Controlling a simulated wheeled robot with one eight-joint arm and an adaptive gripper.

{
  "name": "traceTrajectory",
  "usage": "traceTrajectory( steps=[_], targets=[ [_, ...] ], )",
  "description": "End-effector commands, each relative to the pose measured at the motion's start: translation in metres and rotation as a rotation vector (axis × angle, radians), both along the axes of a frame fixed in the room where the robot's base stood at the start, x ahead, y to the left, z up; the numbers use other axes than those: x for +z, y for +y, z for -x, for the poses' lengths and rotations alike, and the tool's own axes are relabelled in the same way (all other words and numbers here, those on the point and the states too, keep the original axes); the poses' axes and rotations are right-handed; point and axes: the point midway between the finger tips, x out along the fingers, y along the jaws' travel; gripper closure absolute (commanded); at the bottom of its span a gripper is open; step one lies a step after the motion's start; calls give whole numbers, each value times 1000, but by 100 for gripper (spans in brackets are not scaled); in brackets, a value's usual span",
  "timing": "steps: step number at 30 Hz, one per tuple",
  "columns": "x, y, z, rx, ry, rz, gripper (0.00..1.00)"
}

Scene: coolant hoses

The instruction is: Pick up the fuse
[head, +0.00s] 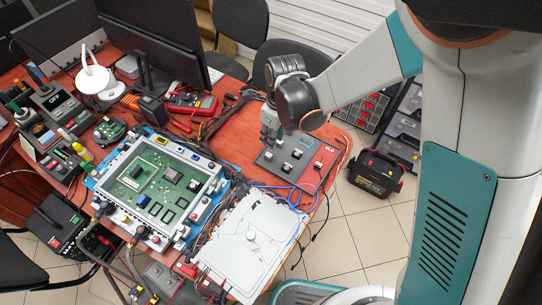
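My gripper (268,138) points down at the right part of the red-brown table, over the back left edge of a grey plate (270,168). Several small white-and-dark parts (291,167) sit on this plate. The fuse cannot be told apart from them at this size. The gripper's fingers are small and partly covered by my wrist, so I cannot tell whether they are open or hold anything. I also cannot tell whether they touch the plate.
A green circuit board in a white frame (158,185) and a white flat case (245,240) with blue cables lie left of and in front of the plate. A monitor (160,45) stands behind. A red-and-black box (376,174) is on the tiled floor at right.

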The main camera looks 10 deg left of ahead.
Motion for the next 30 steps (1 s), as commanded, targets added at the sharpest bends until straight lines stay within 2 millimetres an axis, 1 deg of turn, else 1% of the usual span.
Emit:
traceTrajectory(
  steps=[1, 6, 9, 14, 17, 25, 27, 30],
  targets=[
    [-14, 2, -1, 1, 0, 0, 75],
    [-43, 5, -3, 2, -2, 0, 75],
    [-52, 6, -3, 2, -2, 0, 75],
    [-58, 6, -3, 2, -2, 0, 75],
    [-66, 7, -4, 2, -2, 0, 75],
    [-103, 12, -7, 2, -2, 0, 75],
    [-108, 13, -8, 2, -2, 0, 75],
    [-108, 13, -7, 2, -2, 0, 75]
  ],
)
